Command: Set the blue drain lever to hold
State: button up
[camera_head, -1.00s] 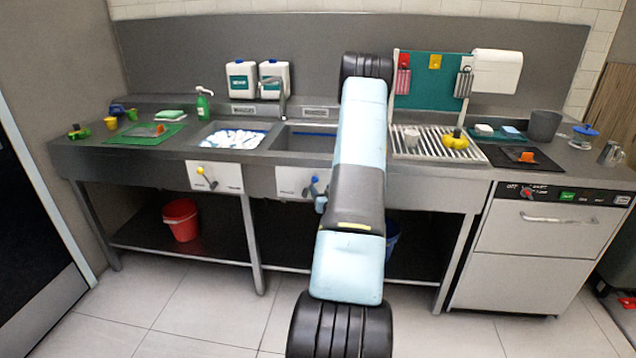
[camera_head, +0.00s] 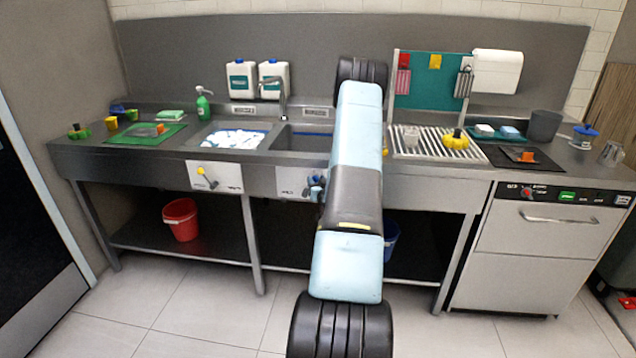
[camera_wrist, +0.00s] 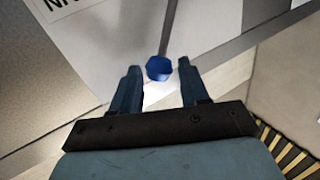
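The blue drain lever (camera_wrist: 160,68) shows in the wrist view as a blue knob on a grey rod. The knob is between and slightly beyond the tips of my gripper (camera_wrist: 160,75), whose two fingers are apart with a gap on each side of it. In the head view the lever's white plate (camera_head: 289,181) is on the front of the right sink. My gripper (camera_head: 316,186) is at the right part of that plate there, and it and my arm hide most of the lever.
A yellow lever (camera_head: 204,174) is on a white plate on the left sink front. A red bucket (camera_head: 181,218) stands on the lower shelf, and a blue bucket (camera_head: 391,240) shows behind my arm. The floor in front is clear.

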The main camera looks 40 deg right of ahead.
grip_shut()
jog(key=shift+d, duration=0.25)
